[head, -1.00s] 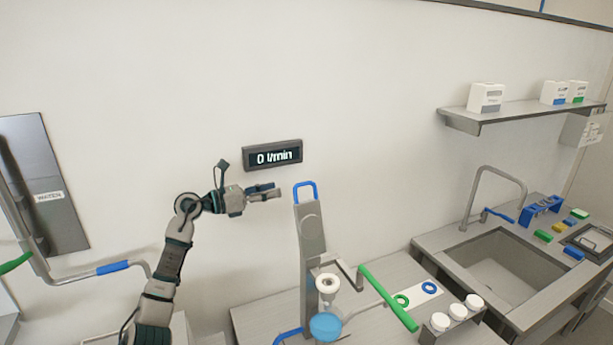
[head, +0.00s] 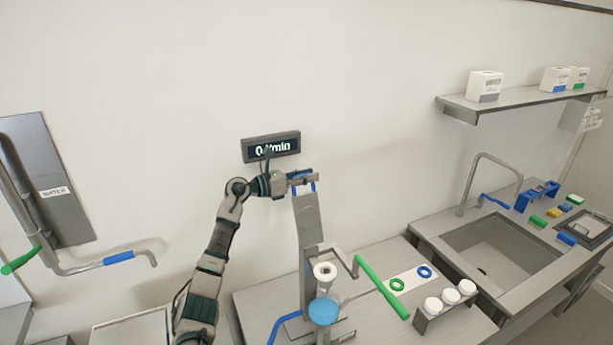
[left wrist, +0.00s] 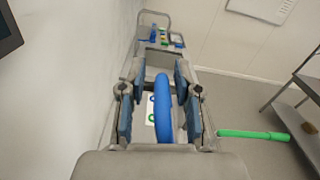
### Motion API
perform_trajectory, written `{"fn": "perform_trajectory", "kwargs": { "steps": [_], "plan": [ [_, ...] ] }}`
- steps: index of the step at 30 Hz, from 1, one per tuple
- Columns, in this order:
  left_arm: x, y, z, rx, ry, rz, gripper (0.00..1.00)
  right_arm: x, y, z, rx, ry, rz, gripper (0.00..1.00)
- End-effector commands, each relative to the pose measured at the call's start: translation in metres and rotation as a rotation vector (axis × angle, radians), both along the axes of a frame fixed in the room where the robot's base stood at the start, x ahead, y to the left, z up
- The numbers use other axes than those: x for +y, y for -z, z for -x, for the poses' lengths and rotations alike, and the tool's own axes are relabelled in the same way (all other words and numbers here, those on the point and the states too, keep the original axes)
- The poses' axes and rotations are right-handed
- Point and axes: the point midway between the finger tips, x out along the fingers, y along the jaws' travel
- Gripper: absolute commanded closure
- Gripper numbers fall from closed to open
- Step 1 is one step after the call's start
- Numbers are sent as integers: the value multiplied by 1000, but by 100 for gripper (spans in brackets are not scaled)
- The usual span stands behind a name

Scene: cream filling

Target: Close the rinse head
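The rinse head is probably the grey metal column (head: 311,232) on the counter, though I cannot be sure which part bears that name. A blue loop handle (head: 313,188) tops it; the handle also shows in the left wrist view (left wrist: 163,105). My left gripper (head: 305,180) is at this handle and partly hides it. In the left wrist view the left gripper's fingers (left wrist: 160,78) are apart, with the blue handle between them and gaps visible on both sides. My right gripper is in neither view.
A green-handled lever (head: 382,287) sticks out right of the column, beside a white funnel and blue-filled vessel (head: 323,311). A rack of white-capped jars (head: 451,298) and a sink (head: 500,247) are to the right. A flow display (head: 271,147) hangs behind the arm.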

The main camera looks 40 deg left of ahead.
Motion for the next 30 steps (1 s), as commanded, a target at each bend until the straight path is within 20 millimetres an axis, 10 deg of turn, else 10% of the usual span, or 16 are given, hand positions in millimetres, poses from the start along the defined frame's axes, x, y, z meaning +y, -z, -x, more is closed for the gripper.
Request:
{"fn": "perform_trajectory", "kwargs": {
  "steps": [3,30],
  "plan": [
    [1,0,0,0,0,1,100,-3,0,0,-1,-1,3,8],
    [-15,-6,11,-60,-2,-117,100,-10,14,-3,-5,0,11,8]
  ]
}}
